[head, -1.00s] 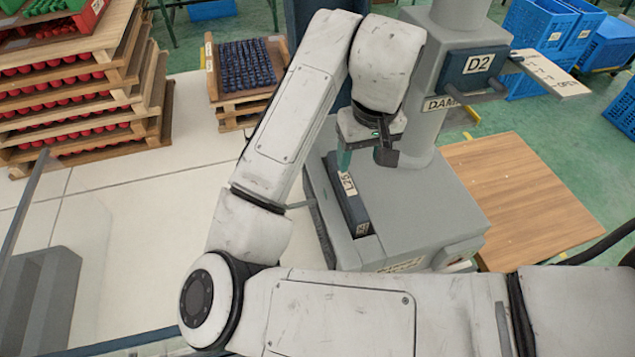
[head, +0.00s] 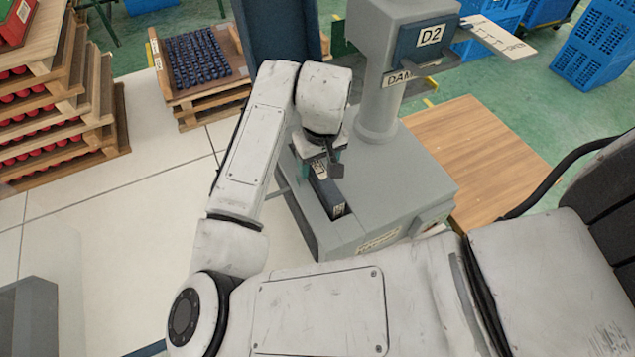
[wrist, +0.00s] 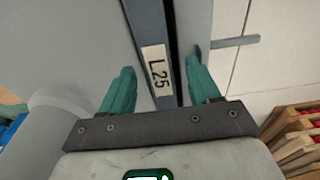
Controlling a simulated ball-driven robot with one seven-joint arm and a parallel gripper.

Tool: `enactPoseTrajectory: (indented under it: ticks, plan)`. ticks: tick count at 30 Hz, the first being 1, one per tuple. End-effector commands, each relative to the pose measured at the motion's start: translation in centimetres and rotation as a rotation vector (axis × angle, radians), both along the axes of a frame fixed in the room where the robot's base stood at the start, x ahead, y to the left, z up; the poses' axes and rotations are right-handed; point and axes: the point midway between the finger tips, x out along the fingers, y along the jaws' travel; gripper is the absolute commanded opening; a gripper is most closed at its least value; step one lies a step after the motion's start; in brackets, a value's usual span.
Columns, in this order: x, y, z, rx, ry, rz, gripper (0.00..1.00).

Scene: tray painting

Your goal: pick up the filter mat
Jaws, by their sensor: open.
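The filter mat appears to be the dark blue-grey slab (head: 327,190) with a pale label, standing on edge in a slot of the grey machine. In the wrist view the slab (wrist: 148,22) runs up between the fingers, and its label reads L25. My gripper (wrist: 160,68) is open, with one teal finger on either side of the slab and a visible gap on each side. In the head view my gripper (head: 325,160) is at the slab's far end, and my wrist hides part of that end. I cannot tell how deep the fingers reach.
The machine's grey column (head: 380,105) rises close behind and to the right of my gripper, carrying a D2 box (head: 425,40). A wooden board (head: 475,160) lies right of the machine. Stacked trays with red items (head: 60,120) stand at the left. Pale floor is clear between.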

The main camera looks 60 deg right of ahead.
Motion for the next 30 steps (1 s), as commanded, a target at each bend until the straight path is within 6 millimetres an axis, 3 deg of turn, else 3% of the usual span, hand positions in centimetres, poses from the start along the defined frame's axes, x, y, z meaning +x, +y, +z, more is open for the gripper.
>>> enactPoseTrajectory:
  ticks: [9, 25, 30]
  plan:
    - [0.06, -0.05, -0.71, -0.001, -0.001, 0.000, 0.62]
    - [0.04, -0.06, -0.68, -0.001, -0.001, 0.000, 0.12]
    - [0.05, -0.07, -0.66, -0.001, -0.001, 0.000, 0.10]
